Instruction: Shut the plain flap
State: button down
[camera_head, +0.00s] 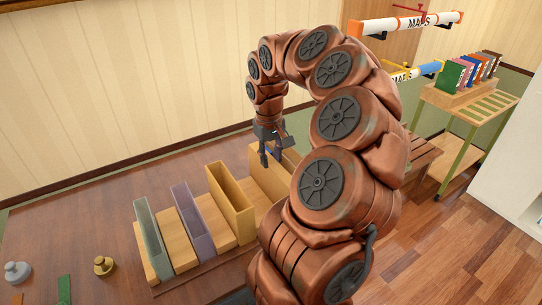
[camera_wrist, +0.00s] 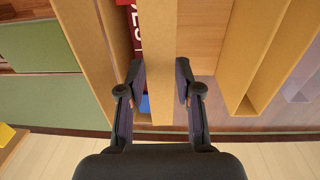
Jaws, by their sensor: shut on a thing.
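My gripper (camera_head: 270,157) is low over the tan wooden holder (camera_head: 262,179) at the right end of the row on the desk. In the wrist view my two fingers (camera_wrist: 160,85) stand on either side of a narrow plain wooden panel (camera_wrist: 164,60) and look closed on it. A red strip with white letters (camera_wrist: 130,30) lies along the panel's left side, and a small blue piece (camera_wrist: 145,104) shows between the fingers. I cannot tell for sure whether this panel is the plain flap. My arm hides part of this holder in the head view.
A yellow slot box (camera_head: 231,203), a purple one (camera_head: 191,222) and a grey-green one (camera_head: 152,240) stand to the left. A book cart (camera_head: 465,105) and map rolls (camera_head: 410,24) are at the right.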

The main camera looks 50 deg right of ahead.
aim_at(272, 162)
jog(key=shift+d+f+y+b, duration=0.15)
jog(key=shift+y+b, duration=0.15)
jog(key=shift+b, duration=0.4)
jog(key=c, duration=0.8)
grip_release()
jog(key=shift+r, duration=6.1)
